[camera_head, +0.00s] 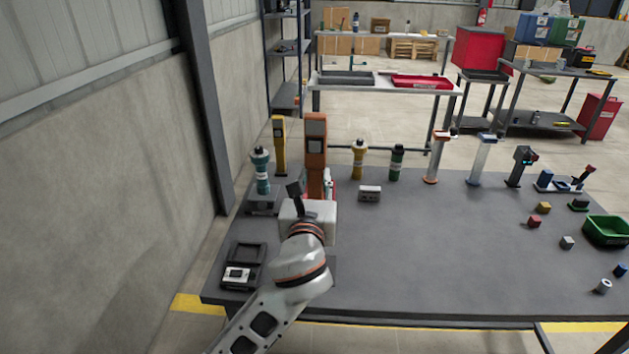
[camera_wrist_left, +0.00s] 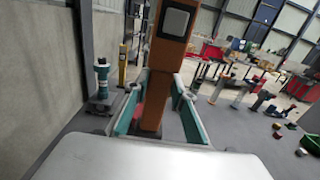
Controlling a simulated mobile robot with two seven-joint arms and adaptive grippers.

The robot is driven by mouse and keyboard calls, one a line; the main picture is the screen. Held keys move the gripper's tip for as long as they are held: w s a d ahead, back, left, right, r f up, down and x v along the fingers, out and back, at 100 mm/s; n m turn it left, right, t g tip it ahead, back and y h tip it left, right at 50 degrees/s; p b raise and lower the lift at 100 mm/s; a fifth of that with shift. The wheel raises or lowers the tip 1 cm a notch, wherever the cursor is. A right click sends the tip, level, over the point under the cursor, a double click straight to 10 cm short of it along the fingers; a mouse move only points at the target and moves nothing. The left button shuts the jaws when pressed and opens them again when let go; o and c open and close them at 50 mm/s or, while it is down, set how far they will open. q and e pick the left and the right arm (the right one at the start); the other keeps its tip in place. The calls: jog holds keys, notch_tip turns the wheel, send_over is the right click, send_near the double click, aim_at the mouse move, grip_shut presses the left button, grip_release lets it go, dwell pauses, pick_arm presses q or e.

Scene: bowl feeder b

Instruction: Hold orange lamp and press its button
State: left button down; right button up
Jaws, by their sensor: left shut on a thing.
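The orange lamp (camera_head: 316,150) is a tall upright post at the left back of the grey table. I cannot tell whether that panel is the button. My left gripper (camera_head: 318,192) is shut on the lower part of the lamp. Its teal-padded fingers (camera_wrist_left: 158,92) stand on both sides of the post. My gripper and wrist hide the lamp's base in the head view. My right gripper is not in view.
A yellow post (camera_head: 279,145) and a teal cylinder (camera_head: 261,172) stand left of the lamp. A yellow cylinder (camera_head: 358,160) and a green one (camera_head: 396,162) stand to its right. A small grey box (camera_head: 369,193) lies nearby. The table's middle front is clear.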

aim_at(315, 196)
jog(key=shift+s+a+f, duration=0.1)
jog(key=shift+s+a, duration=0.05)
pick_arm(q)
jog(key=shift+f, duration=0.5)
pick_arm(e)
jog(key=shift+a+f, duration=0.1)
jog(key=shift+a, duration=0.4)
pick_arm(q)
jog(key=shift+f+b, duration=0.45)
jog(key=shift+f, duration=0.1)
jog(key=shift+f, duration=0.1)
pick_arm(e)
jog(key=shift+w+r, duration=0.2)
pick_arm(q)
jog(key=shift+f, duration=0.35)
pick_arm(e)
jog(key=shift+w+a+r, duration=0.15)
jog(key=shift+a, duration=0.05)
pick_arm(q)
jog(key=shift+f+b, duration=0.6)
jog(key=shift+f, duration=0.3)
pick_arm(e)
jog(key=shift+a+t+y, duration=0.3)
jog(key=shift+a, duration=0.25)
